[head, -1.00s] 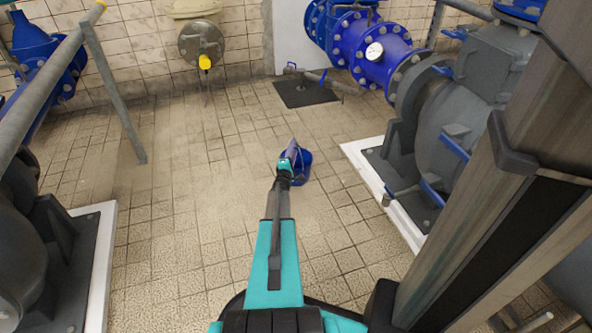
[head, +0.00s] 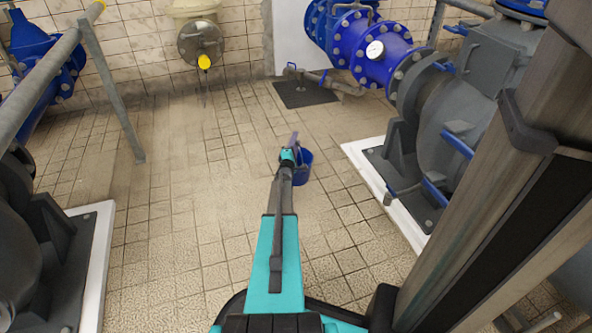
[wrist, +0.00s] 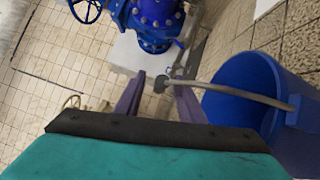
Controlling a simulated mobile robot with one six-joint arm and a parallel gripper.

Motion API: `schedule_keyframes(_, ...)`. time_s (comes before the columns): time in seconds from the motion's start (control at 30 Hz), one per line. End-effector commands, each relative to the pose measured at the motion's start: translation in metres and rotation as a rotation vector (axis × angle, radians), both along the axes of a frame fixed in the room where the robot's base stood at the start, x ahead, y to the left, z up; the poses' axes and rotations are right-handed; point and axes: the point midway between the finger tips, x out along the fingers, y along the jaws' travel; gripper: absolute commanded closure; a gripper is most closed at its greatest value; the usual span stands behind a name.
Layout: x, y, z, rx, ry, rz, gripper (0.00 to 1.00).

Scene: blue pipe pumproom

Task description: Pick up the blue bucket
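The blue bucket (head: 304,170) stands on the tiled floor in the middle of the head view, partly hidden by my arm. In the wrist view the bucket (wrist: 245,92) is at the right, cut off by the frame edge. Its thin grey handle (wrist: 235,91) reaches left across my right finger's tip, with a dark grip (wrist: 162,84) showing between the fingertips. My gripper (wrist: 160,90) is open, its two purple fingers apart. I cannot tell whether they touch the handle. In the head view my gripper (head: 293,139) is just beside and above the bucket.
A grey pump on a white plinth (head: 362,155) stands to the right, another plinth (head: 100,262) at the left. Blue pipework (head: 375,48) and a dark floor plate (head: 305,94) are at the back. A grey rail post (head: 113,95) stands left. Tiled floor around the bucket is clear.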

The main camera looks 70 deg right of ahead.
Motion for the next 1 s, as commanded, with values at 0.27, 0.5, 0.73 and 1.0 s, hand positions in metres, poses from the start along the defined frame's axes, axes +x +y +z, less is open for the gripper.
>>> schedule_keyframes(0.27,0.0001,0.0003,0.0,0.0,0.0,0.0,0.64)
schedule_keyframes(0.5,0.0001,0.0004,-0.0002,0.0,0.0,0.0,0.91)
schedule_keyframes(0.73,0.0002,0.0005,-0.0003,0.0,0.0,0.0,1.0)
schedule_keyframes(1.0,0.0003,0.0005,0.001,-0.001,0.0,0.0,1.0)
